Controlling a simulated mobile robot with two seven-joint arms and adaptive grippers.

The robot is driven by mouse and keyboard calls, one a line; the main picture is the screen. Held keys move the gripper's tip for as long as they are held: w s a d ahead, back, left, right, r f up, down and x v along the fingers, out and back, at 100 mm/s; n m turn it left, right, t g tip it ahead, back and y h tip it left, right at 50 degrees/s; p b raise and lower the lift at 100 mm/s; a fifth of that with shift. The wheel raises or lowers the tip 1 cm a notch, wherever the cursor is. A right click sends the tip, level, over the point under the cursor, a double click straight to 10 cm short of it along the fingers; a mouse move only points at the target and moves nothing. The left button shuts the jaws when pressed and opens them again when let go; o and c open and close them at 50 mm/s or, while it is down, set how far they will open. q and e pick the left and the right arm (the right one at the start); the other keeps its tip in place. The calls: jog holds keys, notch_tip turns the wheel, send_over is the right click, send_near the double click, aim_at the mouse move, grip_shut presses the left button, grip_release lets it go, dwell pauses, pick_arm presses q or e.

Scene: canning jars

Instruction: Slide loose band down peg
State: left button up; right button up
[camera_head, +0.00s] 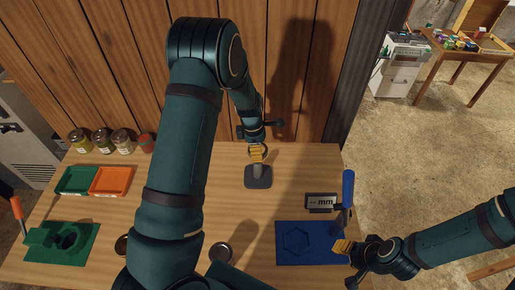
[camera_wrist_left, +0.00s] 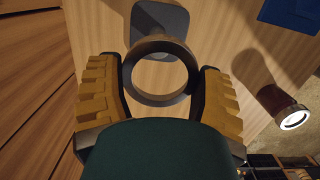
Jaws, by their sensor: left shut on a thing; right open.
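A dark ring-shaped band (camera_wrist_left: 183,82) sits between the two yellow fingers of my left gripper (camera_wrist_left: 158,100) in the left wrist view. The gripper is shut on it. In the head view my left gripper (camera_head: 257,153) is just above the grey peg stand (camera_head: 258,181), and the band (camera_head: 257,144) shows as a thin ring there. The stand's base (camera_wrist_left: 160,20) also shows beyond the band in the wrist view. I cannot tell whether the band is around the peg. My right gripper (camera_head: 343,247) is open at the right end of the blue fixture, away from the peg.
The blue fixture (camera_head: 320,231) with an upright blue handle (camera_head: 348,188) stands right of the peg, by a small "mm" display (camera_head: 321,201). Green (camera_head: 76,181) and orange (camera_head: 111,181) trays, several jars and a green fixture (camera_head: 45,252) are left.

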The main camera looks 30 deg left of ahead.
jog(key=shift+r, duration=0.1)
pick_arm(q)
jog(key=b, duration=0.3)
send_over(258, 171)
jog(key=w, duration=0.1)
jog(key=shift+w+a+f, duration=0.1)
jog(key=shift+a+f, duration=0.1)
jog(key=shift+f, duration=1)
jog(key=shift+w+a+f, duration=0.1)
jog(key=shift+a+f, duration=0.1)
jog(key=shift+f, duration=1)
pick_arm(e)
jog(key=shift+f, duration=1.75)
jog(key=shift+r, duration=0.15)
pick_arm(q)
jog(key=shift+f, duration=0.2)
pick_arm(e)
jog(key=shift+f, duration=0.2)
pick_arm(q)
jog(key=shift+f+b, duration=0.3)
jog(key=shift+f, duration=0.05)
pick_arm(e)
jog(key=shift+f, duration=0.2)
pick_arm(q)
jog(key=shift+f+b, duration=0.6)
jog(key=shift+f, duration=0.5)
pick_arm(e)
jog(key=shift+f, duration=0.6)
